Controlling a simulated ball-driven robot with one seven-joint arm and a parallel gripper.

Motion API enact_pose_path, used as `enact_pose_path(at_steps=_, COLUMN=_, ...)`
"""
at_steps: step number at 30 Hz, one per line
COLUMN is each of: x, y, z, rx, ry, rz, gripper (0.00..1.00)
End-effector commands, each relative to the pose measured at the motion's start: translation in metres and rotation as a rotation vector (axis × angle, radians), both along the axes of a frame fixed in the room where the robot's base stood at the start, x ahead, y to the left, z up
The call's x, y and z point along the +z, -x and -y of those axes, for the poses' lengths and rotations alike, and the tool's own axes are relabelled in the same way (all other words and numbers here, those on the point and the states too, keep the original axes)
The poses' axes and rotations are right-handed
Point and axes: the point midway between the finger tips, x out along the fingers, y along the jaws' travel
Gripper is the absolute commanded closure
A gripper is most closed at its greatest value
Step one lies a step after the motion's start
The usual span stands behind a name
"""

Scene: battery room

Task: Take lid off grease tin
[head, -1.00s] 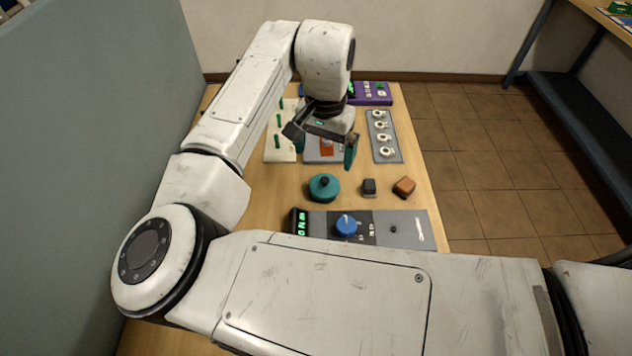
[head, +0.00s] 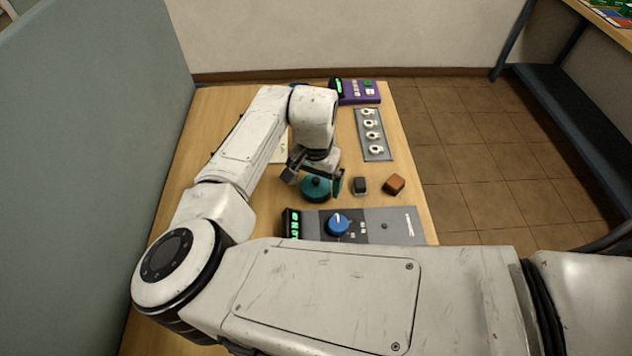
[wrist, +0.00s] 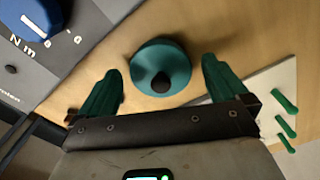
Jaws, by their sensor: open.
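The grease tin is a round teal tin (head: 315,190) on the wooden table, with its lid on and a black knob (wrist: 161,83) on top of the lid. My gripper (head: 316,181) is above the tin in the head view and hides part of it. In the wrist view my gripper (wrist: 158,85) is open, with one green finger on each side of the tin and a gap to both. I cannot tell how high the fingertips are above the lid.
A grey panel with a blue dial (head: 338,224) lies in front of the tin. A white panel with green levers (wrist: 275,105) lies close to one finger. A purple device (head: 357,91) stands at the back.

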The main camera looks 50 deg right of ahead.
Motion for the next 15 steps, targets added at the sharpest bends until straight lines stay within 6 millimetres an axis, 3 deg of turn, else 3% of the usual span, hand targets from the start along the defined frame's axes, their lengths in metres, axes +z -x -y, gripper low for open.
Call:
enact_pose_path(at_steps=3, x=0.0000, y=0.0000, z=0.0002, rx=0.000, ry=0.000, rz=0.000, gripper=0.00)
enact_pose_path(at_steps=15, x=0.0004, y=0.0002, z=0.0004, rx=0.000, ry=0.001, rz=0.000, gripper=0.38)
